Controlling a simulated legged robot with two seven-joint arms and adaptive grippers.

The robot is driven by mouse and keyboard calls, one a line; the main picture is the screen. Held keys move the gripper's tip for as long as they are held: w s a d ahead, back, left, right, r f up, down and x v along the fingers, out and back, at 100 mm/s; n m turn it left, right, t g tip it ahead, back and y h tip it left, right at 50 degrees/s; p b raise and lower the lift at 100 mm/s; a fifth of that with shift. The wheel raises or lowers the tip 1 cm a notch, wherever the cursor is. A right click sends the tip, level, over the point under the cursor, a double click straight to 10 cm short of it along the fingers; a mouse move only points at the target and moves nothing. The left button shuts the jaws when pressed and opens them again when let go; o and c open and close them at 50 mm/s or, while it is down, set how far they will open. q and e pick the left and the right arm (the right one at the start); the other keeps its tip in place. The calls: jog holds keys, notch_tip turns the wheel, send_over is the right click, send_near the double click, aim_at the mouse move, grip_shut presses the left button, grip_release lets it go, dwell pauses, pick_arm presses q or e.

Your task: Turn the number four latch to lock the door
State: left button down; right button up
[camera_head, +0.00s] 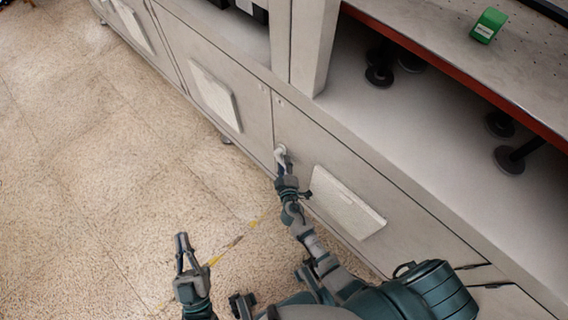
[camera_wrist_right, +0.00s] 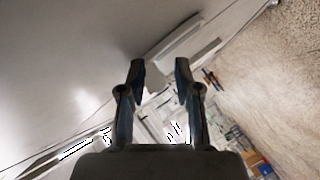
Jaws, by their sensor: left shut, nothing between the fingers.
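The cabinet door (camera_head: 315,165) is a grey panel in the middle of the head view and looks closed. A small pale latch (camera_head: 280,152) is near its left edge; no number is readable on it. My right gripper (camera_head: 283,165) is at the latch, and its fingertips partly cover it. In the right wrist view my right gripper (camera_wrist_right: 160,72) has its fingers apart, with no clear grip on anything. Whether it touches the latch I cannot tell. My left gripper (camera_head: 181,250) is shut and empty, over the floor at the lower left.
A white holder (camera_head: 344,203) sticks out from this door, right of my right gripper. Another white holder (camera_head: 216,97) is on the door to the left. A green box (camera_head: 488,24) lies on the worktop above. The floor (camera_head: 110,170) at left is clear.

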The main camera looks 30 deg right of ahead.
grip_shut()
